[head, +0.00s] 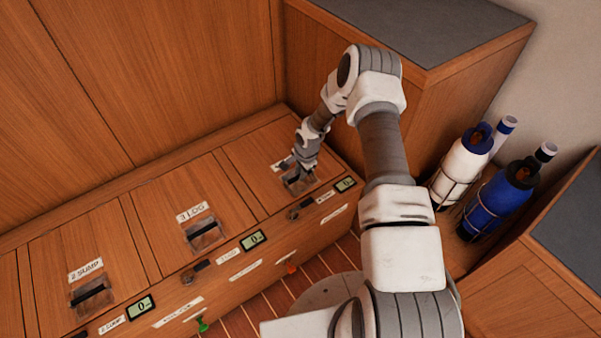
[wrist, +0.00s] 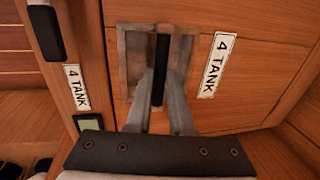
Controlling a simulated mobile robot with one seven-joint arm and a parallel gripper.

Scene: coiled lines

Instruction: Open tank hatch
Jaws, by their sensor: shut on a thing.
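The tank hatch (wrist: 268,75) is a wooden lid with a white "4 TANK" label (wrist: 217,65). It is the farthest right of the lids in the head view (head: 262,150) and looks flush with the bench top. A black bar handle (wrist: 162,48) spans a grey recess (wrist: 130,55) in it. My gripper (wrist: 160,98) reaches down into the recess with one finger on each side of the bar, shut on it. In the head view my gripper (head: 299,180) hides part of the recess.
Lids labelled "3 LOG" (head: 205,228) and "2 SUMP" (head: 85,268) lie to the left. The front panel carries small displays (head: 253,240) and black latches (head: 195,271). A grey-topped cabinet (head: 430,30) stands close behind my arm. White (head: 462,165) and blue (head: 500,200) bottles stand at right.

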